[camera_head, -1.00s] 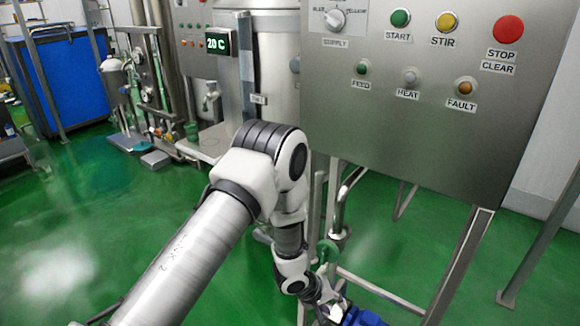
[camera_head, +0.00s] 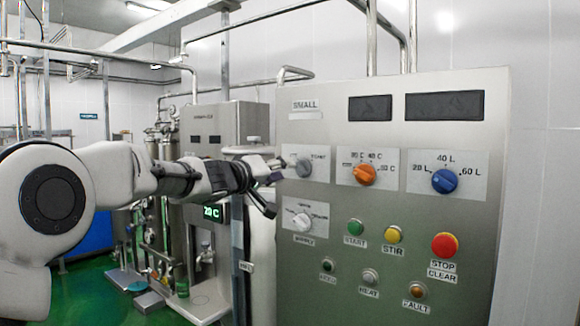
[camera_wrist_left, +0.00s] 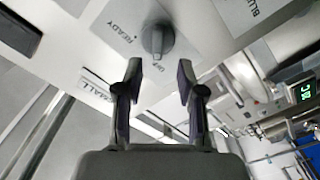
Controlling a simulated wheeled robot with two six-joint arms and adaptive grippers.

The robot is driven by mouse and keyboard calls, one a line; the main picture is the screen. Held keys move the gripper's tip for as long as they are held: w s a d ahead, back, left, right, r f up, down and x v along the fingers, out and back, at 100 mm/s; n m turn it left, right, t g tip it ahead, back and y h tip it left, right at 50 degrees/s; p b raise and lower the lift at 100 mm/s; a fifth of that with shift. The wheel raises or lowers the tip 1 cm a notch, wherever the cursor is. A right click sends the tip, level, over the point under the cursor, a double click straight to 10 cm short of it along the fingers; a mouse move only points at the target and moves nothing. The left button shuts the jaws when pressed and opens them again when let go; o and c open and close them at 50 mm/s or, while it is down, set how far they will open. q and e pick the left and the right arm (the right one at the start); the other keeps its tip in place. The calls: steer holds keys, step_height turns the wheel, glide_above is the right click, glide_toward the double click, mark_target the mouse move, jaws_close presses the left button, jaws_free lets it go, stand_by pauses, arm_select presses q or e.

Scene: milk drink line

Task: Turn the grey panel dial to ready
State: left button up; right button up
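The grey panel dial (camera_head: 303,167) is at the upper left of the steel control panel. My left gripper (camera_head: 274,186) reaches in from the left at the panel's left edge. In the left wrist view my left gripper (camera_wrist_left: 160,68) is open, with its two fingers apart and nothing between them. It appears not to touch the dial. My right gripper is not in view.
An orange knob (camera_head: 365,174) and a blue knob (camera_head: 445,181) are right of the grey dial. A white knob (camera_head: 302,221) is below it. Green (camera_head: 356,227), yellow (camera_head: 393,234) and red (camera_head: 445,244) buttons are lower. Pipes run above the panel.

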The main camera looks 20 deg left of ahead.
mark_target(296, 168)
arm_select(q)
steer(key=x, duration=0.2)
steer(key=p+x, duration=0.1)
steer(key=x, duration=0.1)
steer(key=shift+w+d+r, duration=0.1)
steer(key=shift+w+d, duration=0.05)
steer(key=shift+d, duration=0.2)
steer(key=shift+a, duration=0.2)
steer(key=shift+d, duration=0.1)
jaws_close()
